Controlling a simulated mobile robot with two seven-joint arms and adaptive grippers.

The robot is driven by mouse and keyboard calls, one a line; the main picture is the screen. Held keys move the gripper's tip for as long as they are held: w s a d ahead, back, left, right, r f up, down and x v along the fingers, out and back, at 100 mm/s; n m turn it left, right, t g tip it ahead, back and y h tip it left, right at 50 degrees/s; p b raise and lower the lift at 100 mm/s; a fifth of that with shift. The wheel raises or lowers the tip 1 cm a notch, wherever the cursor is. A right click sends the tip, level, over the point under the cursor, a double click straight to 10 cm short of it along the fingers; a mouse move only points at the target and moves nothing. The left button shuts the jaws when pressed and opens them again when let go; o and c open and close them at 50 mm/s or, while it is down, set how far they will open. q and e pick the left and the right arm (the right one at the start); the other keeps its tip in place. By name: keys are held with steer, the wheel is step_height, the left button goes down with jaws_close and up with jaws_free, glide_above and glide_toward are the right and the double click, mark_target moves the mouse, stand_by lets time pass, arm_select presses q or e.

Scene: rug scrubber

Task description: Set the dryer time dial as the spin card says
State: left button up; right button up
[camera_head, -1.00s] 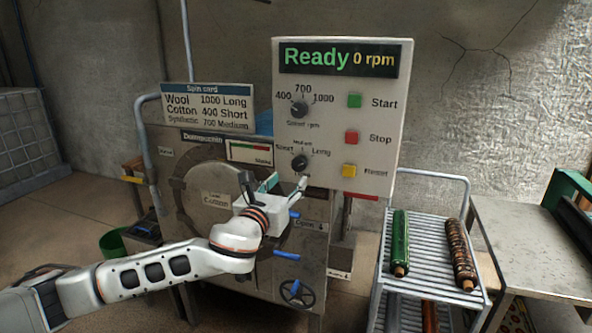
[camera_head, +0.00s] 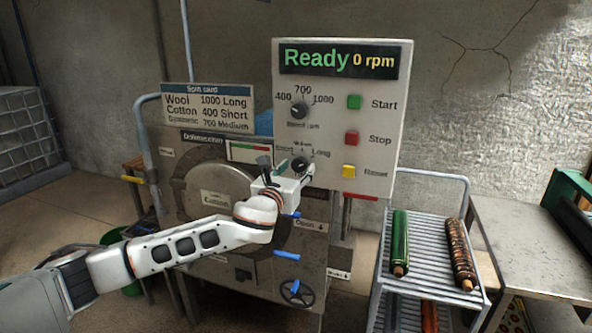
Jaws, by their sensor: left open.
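The control panel (camera_head: 385,205) holds the time dial (camera_head: 299,163), a small dark knob with Short, Medium and Long marked around it. Its pointer is too small to read. The speed dial (camera_head: 299,110) sits above it, marked 400, 700 and 1000. The spin card (camera_head: 208,107) reads Wool 1000 Long, Cotton 400 Short, Synthetic 700 Medium. The load label (camera_head: 216,198) on the drum door seems to read Cotton. My left gripper (camera_head: 294,169) is open, with its fingers at the time dial's lower edge; contact cannot be told. My right gripper is not in view.
Green Start (camera_head: 354,102), red Stop (camera_head: 352,138) and yellow Reset (camera_head: 349,171) buttons line the panel's right side. The display (camera_head: 338,61) reads Ready, 0 rpm. A trolley (camera_head: 427,222) with rolled rugs stands to the right, beside a metal table (camera_head: 515,240).

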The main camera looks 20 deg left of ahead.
arm_select(q)
steer(key=c, duration=1.1)
steer(key=shift+n, duration=0.3)
steer(key=n, duration=0.4)
steer(key=shift+d+f, duration=0.1)
steer(key=n, duration=0.6)
steer(key=shift+n, duration=0.3)
steer(key=n, duration=1.2)
steer(key=shift+r+n, duration=0.25)
steer(key=shift+n, duration=0.05)
